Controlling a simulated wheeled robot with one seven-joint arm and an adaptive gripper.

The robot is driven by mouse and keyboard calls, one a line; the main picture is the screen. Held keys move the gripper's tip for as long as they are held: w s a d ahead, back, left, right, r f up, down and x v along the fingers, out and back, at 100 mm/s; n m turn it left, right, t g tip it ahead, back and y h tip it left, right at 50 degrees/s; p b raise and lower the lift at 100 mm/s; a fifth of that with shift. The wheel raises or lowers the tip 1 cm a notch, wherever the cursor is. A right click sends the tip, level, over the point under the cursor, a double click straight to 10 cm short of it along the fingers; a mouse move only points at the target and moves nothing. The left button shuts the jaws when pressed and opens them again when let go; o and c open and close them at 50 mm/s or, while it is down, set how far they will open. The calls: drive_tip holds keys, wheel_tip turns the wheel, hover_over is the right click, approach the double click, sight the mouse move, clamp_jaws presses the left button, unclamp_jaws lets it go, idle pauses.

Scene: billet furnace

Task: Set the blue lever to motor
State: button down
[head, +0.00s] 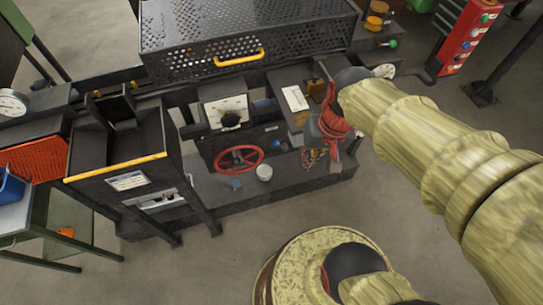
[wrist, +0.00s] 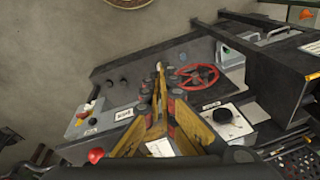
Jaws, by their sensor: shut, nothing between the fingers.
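I cannot clearly make out the blue lever or a motor mark in either view. A small blue part (head: 277,143) shows on the dark panel right of the red handwheel, too small to identify. My gripper (head: 332,150) is over the right end of the machine bench, right of the handwheel. In the wrist view my gripper (wrist: 159,68) has its fingers converging to a closed tip with nothing held. The fingers and their pads hide part of the bench and panel behind them.
The red handwheel (head: 239,159) also shows in the wrist view (wrist: 194,76). A dial with a black knob (head: 230,119) is above it. A perforated guard (head: 245,40) with a yellow handle is behind.

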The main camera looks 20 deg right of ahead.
drive_tip(key=w+a+f+m+y+b, duration=0.1)
drive_tip(key=w+a+f+m+y, duration=0.2)
drive_tip(key=f+m, duration=0.4)
drive_tip(key=a+f+m+y+b, duration=0.2)
drive_tip(key=f+m+y, duration=0.25)
drive_tip(key=f, duration=0.55)
drive_tip(key=w+a+f+m+y+b, duration=0.1)
drive_tip(key=w+a+f+m+y, duration=0.2)
drive_tip(key=f+m, duration=0.4)
drive_tip(key=w+d+f+m+t+h, duration=0.2)
drive_tip(key=w+d+f+m+t, duration=0.3)
drive_tip(key=m, duration=0.6)
drive_tip(key=w+d+f+m+t+h+b, duration=0.1)
drive_tip(key=w+d+f+m+t+h, duration=0.1)
drive_tip(key=w+d+f+m+t, duration=0.4)
wheel_tip(320, 180, down, 3)
drive_tip(key=w+m+t, duration=0.1)
drive_tip(key=w+m, duration=0.1)
drive_tip(key=m, duration=0.3)
drive_tip(key=shift+d+h+b, duration=0.2)
drive_tip(key=shift+h+b, duration=0.1)
drive_tip(key=shift+h, duration=0.05)
drive_tip(key=shift+w+m, duration=0.15)
drive_tip(key=shift+m, duration=0.1)
